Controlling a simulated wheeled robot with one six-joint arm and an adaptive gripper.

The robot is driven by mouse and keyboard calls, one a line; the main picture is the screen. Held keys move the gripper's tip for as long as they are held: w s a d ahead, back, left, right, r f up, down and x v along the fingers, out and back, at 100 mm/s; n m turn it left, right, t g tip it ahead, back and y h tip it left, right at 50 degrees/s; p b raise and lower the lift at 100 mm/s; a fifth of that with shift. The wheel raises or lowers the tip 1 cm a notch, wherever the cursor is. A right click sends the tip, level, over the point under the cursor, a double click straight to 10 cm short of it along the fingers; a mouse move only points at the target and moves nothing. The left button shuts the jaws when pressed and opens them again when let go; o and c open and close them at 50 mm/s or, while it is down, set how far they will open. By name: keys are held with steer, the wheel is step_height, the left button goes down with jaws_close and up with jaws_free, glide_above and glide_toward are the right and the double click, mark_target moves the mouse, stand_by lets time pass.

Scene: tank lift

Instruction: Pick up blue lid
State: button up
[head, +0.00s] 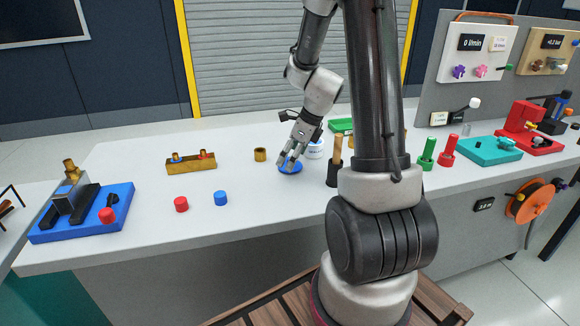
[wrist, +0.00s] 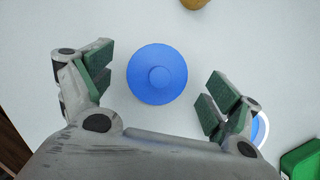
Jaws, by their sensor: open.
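The blue lid (wrist: 146,86) is a round disc with a small knob in its middle. It lies flat on the white table, and in the head view (head: 290,168) it shows below my fingers, partly covered by them. My gripper (wrist: 160,88) is open, with its green-padded fingers to the left and right of the lid in the wrist view. A clear gap shows between the lid and each finger. In the head view my gripper (head: 288,160) points down over the lid. I cannot tell its exact height.
A white tub (head: 315,149) stands close behind my gripper, with a green box (head: 342,125) beyond. A brass cylinder (head: 260,154) stands to the left. A dark holder (head: 333,174) stands at right. Red (head: 181,204) and blue (head: 221,198) caps lie at front left.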

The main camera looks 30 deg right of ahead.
steer(key=shift+x, duration=0.8)
steer(key=c, duration=0.9)
steer(key=shift+o, duration=0.2)
